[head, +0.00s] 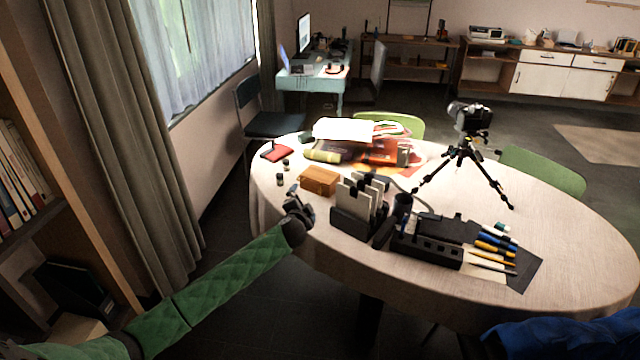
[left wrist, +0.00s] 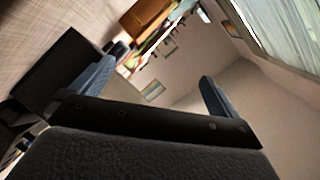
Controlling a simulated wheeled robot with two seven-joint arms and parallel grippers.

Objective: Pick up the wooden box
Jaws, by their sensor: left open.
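The wooden box (head: 319,180) is a small orange-brown block on the left part of the round table (head: 545,240), just in front of the book pile. It also shows at the top of the left wrist view (left wrist: 146,18). My left gripper (head: 295,196) is at the table's left edge, close to the box on its near-left side and apart from it. In the left wrist view its two blue fingers (left wrist: 158,90) are spread wide with nothing between them. My right gripper is out of view; only a blue sleeve shows at the lower right of the head view.
A black holder with upright cards (head: 358,208) stands right of the box. Two small dark jars (head: 281,179) stand to its left. Books and papers (head: 352,145) lie behind it. A camera tripod (head: 464,160) and a pen tray (head: 428,250) are farther right.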

